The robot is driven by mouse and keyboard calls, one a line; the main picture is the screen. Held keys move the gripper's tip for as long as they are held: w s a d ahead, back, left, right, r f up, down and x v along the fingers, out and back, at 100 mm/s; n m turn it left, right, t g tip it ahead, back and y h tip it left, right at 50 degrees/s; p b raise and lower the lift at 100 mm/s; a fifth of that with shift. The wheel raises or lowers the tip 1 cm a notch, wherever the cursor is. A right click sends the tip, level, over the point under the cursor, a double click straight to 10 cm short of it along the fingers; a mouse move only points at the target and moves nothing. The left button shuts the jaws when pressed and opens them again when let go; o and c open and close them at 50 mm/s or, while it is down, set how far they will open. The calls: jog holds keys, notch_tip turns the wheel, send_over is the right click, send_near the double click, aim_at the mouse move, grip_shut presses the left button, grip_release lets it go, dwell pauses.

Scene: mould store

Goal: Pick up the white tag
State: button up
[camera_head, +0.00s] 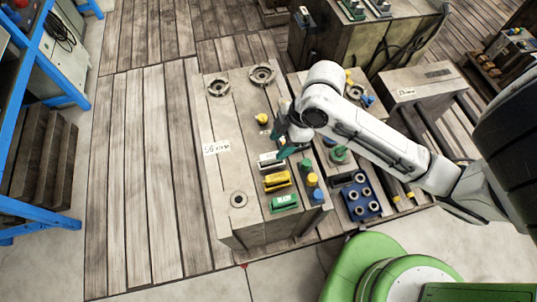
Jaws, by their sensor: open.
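The white tag (268,160) stands on top of the large grey mould block (236,227), at the far end of a short row. The yellow tag (277,181) and the green tag (284,202) are in the same row, nearer the block's front edge. My gripper (283,143) is open, with teal fingers, close to the white tag on its far, right side. Its near finger overlaps the tag's right end in the picture. I cannot tell whether they touch. Nothing shows between the fingers.
Several coloured cylindrical fittings (313,181) stand just right of the tags. A blue block (364,210) with round bolts is further right. A yellow knob (262,119) is beyond the gripper. The block's left part is mostly clear, with a white label (216,148). Blue shelving (22,85) stands left.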

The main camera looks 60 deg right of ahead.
aim_at(272, 155)
jog(key=x, duration=0.2)
jog(key=shift+w+f, duration=0.1)
jog(key=shift+f, duration=0.2)
jog(key=shift+d+x, duration=0.2)
jog(key=shift+x, duration=1.05)
jog(key=shift+d+x, duration=0.15)
jog(key=shift+x, duration=1.15)
jog(key=shift+f, duration=0.1)
jog(key=shift+c, duration=0.4)
grip_shut()
